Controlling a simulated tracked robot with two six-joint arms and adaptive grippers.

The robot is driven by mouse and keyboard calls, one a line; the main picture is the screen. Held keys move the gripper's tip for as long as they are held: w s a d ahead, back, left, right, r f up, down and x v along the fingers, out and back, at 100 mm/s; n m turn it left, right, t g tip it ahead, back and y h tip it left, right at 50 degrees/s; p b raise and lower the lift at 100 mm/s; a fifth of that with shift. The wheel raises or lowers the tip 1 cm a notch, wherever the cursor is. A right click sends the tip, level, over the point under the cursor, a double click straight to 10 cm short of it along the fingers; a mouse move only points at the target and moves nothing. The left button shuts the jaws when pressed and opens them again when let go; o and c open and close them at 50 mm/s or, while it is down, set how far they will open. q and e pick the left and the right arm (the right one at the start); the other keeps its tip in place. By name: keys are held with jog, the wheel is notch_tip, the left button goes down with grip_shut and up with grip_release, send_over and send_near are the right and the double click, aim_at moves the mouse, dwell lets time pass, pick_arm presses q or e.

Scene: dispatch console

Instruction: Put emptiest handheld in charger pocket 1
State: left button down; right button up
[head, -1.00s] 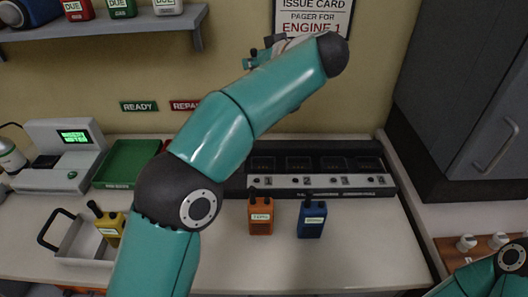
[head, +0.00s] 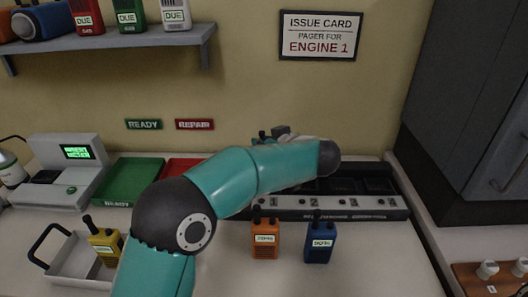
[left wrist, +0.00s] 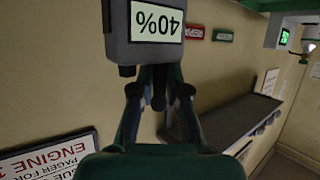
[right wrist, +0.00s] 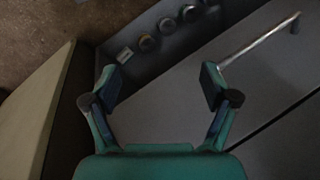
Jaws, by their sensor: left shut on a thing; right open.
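My left gripper (left wrist: 160,88) is shut on a grey handheld (left wrist: 148,52) whose label reads 40%, upside down in the left wrist view. In the head view the gripper (head: 277,136) is above the charger's back, largely hidden by my own arm. The black charger (head: 350,215) has pockets numbered 1 to 4; my arm covers pocket 1. An orange handheld (head: 265,240) and a blue handheld (head: 320,241) stand on the counter before it; their labels are too small to read. A yellow handheld (head: 104,241) leans in a tray. My right gripper (right wrist: 160,88) is open and empty.
A green READY tray (head: 130,180) and a red tray (head: 183,167) lie left of the charger. A meter with a green screen (head: 75,152) and a wire-handled tray (head: 67,262) are at the left. A shelf (head: 110,42) and a grey cabinet (head: 465,110) flank the wall.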

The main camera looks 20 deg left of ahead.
pick_arm(q)
notch_tip(320, 180, down, 2)
jog(key=shift+f, duration=0.25)
jog(key=c, duration=1.2)
grip_release()
jog(key=shift+o, duration=0.2)
jog(key=v, duration=1.2)
jog(key=shift+b, duration=0.4)
